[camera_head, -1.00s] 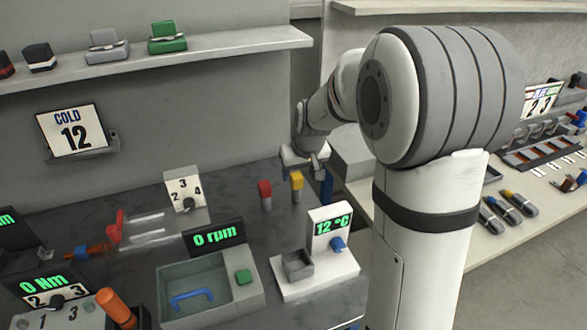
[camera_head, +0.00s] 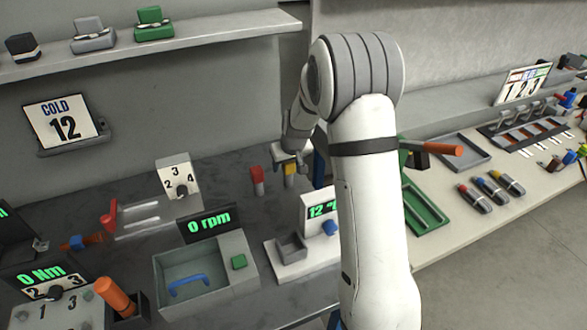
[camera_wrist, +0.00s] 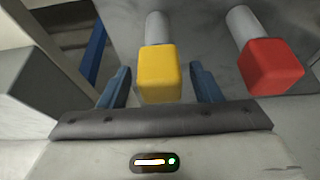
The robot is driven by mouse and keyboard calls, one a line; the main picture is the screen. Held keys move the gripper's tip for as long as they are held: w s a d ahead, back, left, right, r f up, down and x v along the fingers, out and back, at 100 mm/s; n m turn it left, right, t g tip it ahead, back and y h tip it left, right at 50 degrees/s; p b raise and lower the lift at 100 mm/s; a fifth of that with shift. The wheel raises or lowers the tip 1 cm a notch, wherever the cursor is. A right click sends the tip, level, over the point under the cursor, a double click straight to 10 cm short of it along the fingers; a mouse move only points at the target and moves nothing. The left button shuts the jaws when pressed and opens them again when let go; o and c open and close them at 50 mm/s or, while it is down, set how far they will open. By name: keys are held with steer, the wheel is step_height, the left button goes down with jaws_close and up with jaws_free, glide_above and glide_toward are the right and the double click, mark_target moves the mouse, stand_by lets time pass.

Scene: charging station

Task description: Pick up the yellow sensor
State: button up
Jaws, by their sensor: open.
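The yellow sensor (camera_wrist: 160,74) has a yellow block head on a grey cylinder. In the wrist view it sits between the two blue fingers of my gripper (camera_wrist: 162,88), with a finger on each side and the jaws open. In the head view the yellow sensor (camera_head: 291,169) stands on the dark bench, its top partly covered by my gripper (camera_head: 290,162). Whether the fingers touch the head cannot be told.
A similar red sensor (camera_wrist: 270,67) stands close to the right in the wrist view, and to the left in the head view (camera_head: 257,175). A grey box (camera_wrist: 30,80) is at the wrist view's left.

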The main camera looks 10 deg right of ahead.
steer(key=shift+c, duration=0.4)
steer(key=c, duration=1)
